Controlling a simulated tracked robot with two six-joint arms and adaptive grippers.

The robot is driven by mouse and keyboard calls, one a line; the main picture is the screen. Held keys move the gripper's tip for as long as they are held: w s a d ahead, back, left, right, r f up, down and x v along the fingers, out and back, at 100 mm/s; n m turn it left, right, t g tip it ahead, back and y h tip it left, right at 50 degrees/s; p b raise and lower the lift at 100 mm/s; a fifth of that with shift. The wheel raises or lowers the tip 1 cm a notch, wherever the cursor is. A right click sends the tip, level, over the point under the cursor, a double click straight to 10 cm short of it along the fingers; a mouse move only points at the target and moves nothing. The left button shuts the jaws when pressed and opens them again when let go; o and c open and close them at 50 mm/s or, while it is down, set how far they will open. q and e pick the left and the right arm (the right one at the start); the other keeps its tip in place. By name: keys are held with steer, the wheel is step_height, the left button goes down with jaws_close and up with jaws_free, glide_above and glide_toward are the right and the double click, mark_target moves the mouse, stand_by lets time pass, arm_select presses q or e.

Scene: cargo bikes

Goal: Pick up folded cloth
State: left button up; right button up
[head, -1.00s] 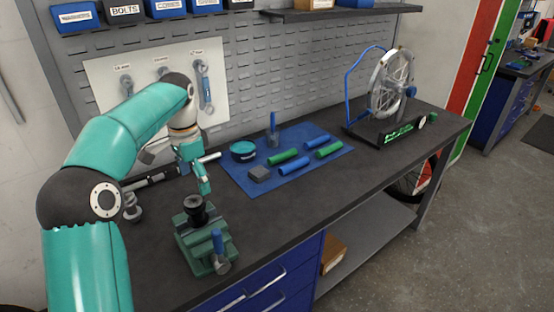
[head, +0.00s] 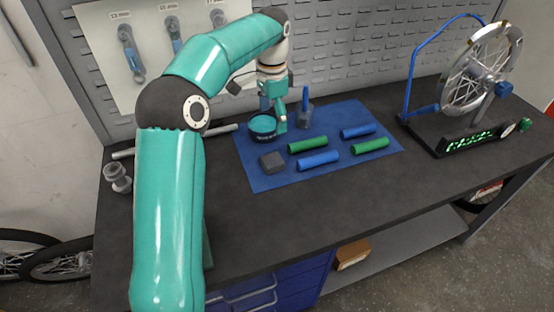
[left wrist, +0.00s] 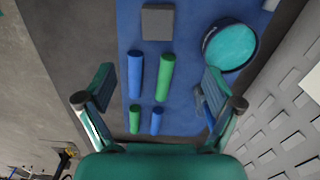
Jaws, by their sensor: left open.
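The folded cloth (head: 272,162) looks like a small dark grey square, lying on the blue mat (head: 262,183) near its left front part. In the left wrist view the cloth (left wrist: 157,22) is at the top centre, beyond my fingertips. My left gripper (head: 280,118) hangs over the back left of the mat, close to the round teal-lidded tin (head: 263,125). Its fingers (left wrist: 158,86) are spread wide with nothing between them, and the cloth is apart from them. My right gripper is in neither view.
Green rolls (head: 308,145) and blue rolls (head: 318,160) lie right of the cloth. A blue-handled brush (head: 305,108) stands behind. A wheel stand (head: 470,135) is at the right. The dark bench front (head: 290,225) is clear.

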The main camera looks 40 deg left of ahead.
arm_select(q)
glide_above(272, 159)
steer(key=f, duration=0.9)
steer(key=shift+s+a+f, duration=0.15)
steer(key=shift+a+f, duration=0.1)
steer(key=shift+a, duration=0.05)
steer(key=shift+d+f, duration=0.15)
steer(key=shift+f, duration=1.15)
steer(key=shift+d+f, duration=0.15)
steer(key=shift+f, duration=1.15)
steer(key=c, duration=1.1)
